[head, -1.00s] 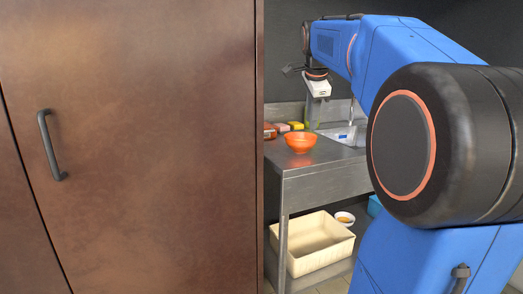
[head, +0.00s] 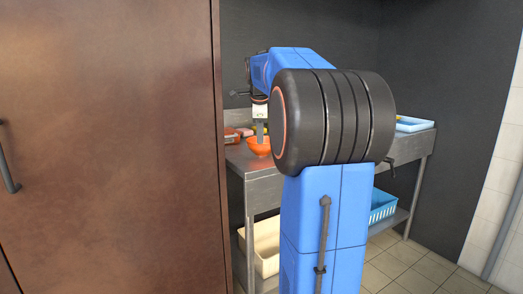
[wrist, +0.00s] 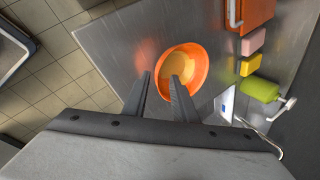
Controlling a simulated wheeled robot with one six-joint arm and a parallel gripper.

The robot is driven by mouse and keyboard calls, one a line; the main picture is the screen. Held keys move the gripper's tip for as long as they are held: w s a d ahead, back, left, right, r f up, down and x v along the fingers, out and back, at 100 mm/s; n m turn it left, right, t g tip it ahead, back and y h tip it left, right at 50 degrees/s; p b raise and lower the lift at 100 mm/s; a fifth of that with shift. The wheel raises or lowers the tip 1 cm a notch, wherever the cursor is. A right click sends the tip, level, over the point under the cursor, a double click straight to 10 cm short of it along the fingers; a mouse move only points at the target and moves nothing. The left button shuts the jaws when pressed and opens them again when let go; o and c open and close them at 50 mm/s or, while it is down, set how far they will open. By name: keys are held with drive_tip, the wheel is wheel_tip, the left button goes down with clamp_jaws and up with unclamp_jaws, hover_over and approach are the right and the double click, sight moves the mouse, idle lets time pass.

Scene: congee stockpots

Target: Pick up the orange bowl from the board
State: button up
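The orange bowl (head: 256,148) stands upright on the steel counter (head: 251,172), near its front left part in the head view. In the wrist view the orange bowl (wrist: 199,70) shows its round rim and paler inside. I see bare metal around it and no separate board under it. The right finger overlaps the bowl's inside in the picture; the left finger lies outside the rim. In the head view my gripper (head: 261,132) is just above the bowl. Contact cannot be told.
A brown cabinet (head: 120,130) stands at the left. Cream (head: 264,240) and blue (head: 383,206) bins are on the lower shelf.

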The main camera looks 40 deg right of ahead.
sight(261, 146)
drive_tip(key=shift+x, duration=3.55)
drive_tip(key=shift+s, duration=0.1)
drive_tip(key=shift+c, duration=0.6)
clamp_jaws()
